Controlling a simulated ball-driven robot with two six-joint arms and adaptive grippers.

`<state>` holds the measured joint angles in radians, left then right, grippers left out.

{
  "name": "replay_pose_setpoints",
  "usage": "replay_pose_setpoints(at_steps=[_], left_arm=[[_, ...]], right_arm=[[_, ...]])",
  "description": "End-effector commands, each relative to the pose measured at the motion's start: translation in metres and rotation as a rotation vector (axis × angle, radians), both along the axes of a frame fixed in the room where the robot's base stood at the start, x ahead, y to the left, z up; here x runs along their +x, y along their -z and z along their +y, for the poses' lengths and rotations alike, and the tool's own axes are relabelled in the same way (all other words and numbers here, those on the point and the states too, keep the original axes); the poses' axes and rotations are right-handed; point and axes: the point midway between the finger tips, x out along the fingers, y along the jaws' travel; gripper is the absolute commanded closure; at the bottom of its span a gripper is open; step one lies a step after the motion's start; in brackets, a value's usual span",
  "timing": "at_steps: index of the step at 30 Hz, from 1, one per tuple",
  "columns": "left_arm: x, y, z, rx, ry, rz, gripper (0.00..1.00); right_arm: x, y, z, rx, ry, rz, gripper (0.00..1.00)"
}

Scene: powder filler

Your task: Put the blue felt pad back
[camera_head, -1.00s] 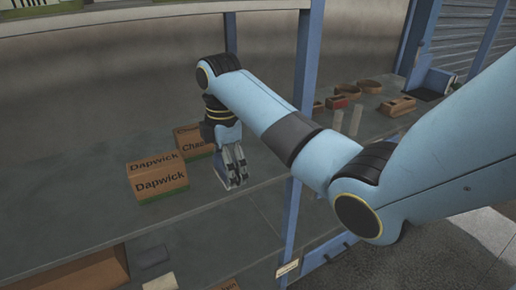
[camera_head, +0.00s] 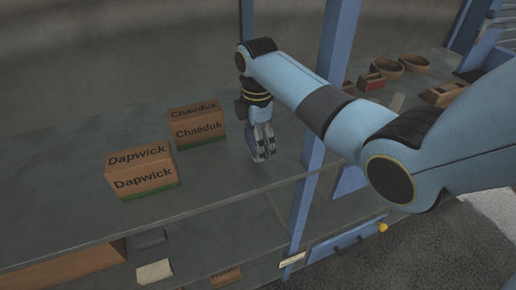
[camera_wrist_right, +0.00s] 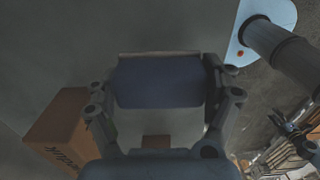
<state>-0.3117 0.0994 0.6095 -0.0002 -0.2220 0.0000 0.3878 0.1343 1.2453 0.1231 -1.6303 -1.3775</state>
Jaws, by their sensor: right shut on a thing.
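The blue felt pad (camera_wrist_right: 160,82) is a dark blue slab between the fingers of my right gripper (camera_wrist_right: 162,100) in the right wrist view. A thin pale edge shows along its far side. In the head view my right gripper (camera_head: 263,146) points down at the shelf, to the right of the Chaeduk box, shut on the pad. The pad is mostly hidden by the fingers there. I cannot tell whether it touches the shelf. My left gripper is not in view.
The Chaeduk box (camera_head: 196,124) and the Dapwick box (camera_head: 142,168) stand left of my right gripper. A blue post (camera_head: 312,160) rises close on its right. Bowls and trays (camera_head: 414,64) lie beyond the post. A lower shelf holds a cloth-like pale piece (camera_head: 154,271).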

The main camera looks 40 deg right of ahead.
Motion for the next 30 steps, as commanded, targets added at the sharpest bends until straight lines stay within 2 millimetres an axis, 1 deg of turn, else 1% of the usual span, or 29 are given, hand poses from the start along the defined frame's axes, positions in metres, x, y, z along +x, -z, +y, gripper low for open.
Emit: replay_pose_setpoints(at_steps=[1, 3, 6, 10, 17, 18, 21, 30], left_arm=[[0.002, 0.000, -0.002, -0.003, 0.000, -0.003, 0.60], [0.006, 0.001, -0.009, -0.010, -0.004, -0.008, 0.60], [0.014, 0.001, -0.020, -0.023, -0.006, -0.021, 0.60], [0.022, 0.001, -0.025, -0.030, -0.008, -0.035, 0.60], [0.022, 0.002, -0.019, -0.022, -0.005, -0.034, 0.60], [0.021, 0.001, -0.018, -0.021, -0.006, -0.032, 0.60], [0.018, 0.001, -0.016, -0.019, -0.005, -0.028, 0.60], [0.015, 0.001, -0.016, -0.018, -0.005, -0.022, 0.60]], right_arm=[[-0.001, 0.009, 0.000, 0.001, 0.000, 0.005, 0.47], [-0.001, 0.020, 0.000, 0.001, 0.000, 0.004, 0.47], [-0.001, 0.030, 0.000, 0.000, -0.001, 0.002, 0.47], [0.000, 0.032, 0.000, 0.001, -0.001, 0.000, 0.47], [-0.001, 0.035, 0.000, 0.000, -0.001, 0.001, 0.47], [0.000, 0.035, 0.000, 0.000, -0.001, 0.001, 0.13], [-0.001, 0.034, 0.000, 0.000, -0.001, 0.001, 0.00], [-0.001, 0.032, 0.000, 0.001, -0.001, 0.000, 0.00]])
